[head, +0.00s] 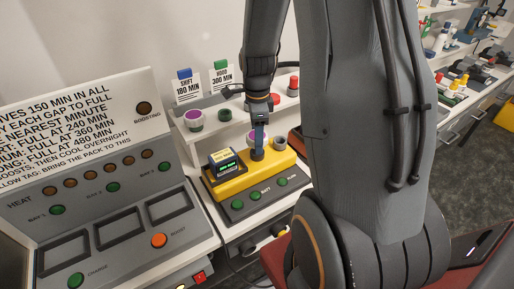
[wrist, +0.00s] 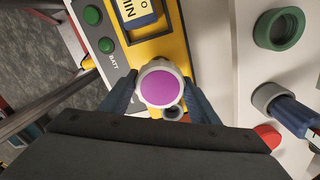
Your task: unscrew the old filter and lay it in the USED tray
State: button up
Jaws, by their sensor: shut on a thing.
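A pale round filter with a purple top (wrist: 161,88) is between the fingers of my gripper (wrist: 158,97) in the wrist view, and the fingers are shut on it. In the head view the filter (head: 252,136) shows partly behind the gripper (head: 258,153), over the yellow device (head: 227,185). I cannot tell whether it is still seated in the yellow device or raised a little. Its lower part is hidden. I cannot make out a tray marked USED in either view.
The yellow device has a small lit display (head: 226,163) and green buttons (head: 237,205) in front. Behind it, a shelf holds another purple-topped part (head: 193,118), tags and a red button (head: 293,82). A grey panel (head: 105,215) stands at left. My arm hides much of the right.

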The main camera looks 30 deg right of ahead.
jog(key=shift+r, duration=0.6)
jog(key=shift+r, duration=0.3)
